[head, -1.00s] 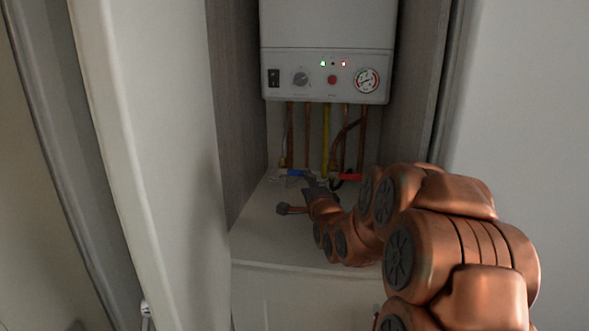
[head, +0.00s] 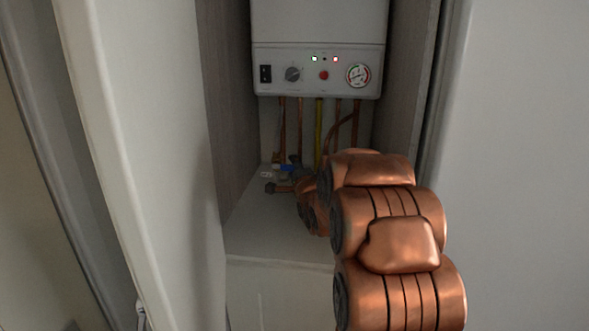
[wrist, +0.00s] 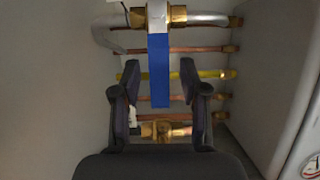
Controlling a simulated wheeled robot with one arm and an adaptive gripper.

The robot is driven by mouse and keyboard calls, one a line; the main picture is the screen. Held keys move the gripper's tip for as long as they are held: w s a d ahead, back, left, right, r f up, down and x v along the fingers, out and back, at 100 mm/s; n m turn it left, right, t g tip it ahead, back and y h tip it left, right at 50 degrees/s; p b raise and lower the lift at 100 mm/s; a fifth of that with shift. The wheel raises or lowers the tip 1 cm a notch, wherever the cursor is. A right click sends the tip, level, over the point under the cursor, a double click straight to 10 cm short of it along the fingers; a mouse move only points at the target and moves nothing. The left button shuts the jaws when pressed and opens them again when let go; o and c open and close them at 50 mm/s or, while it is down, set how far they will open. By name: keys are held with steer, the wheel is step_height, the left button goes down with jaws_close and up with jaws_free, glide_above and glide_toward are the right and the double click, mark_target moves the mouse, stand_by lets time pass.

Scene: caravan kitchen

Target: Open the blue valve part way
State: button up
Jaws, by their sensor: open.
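The blue valve (wrist: 159,70) shows in the wrist view as a long blue lever on a brass fitting at the top. The lever's free end reaches down between the two fingers of my gripper (wrist: 160,95). The fingers are open, with a gap on both sides of the lever. There my gripper (head: 290,175) is small and mostly hidden behind my arm, close to the lever.
The white boiler (head: 318,70) hangs above, with a knob, red button and gauge. Copper pipes and a yellow pipe (head: 319,130) run down behind the valve. Cupboard walls close in on both sides. A second brass fitting (wrist: 165,130) lies between the fingers' bases.

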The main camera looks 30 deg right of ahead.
jaws_close()
stand_by(0.3)
stand_by(0.4)
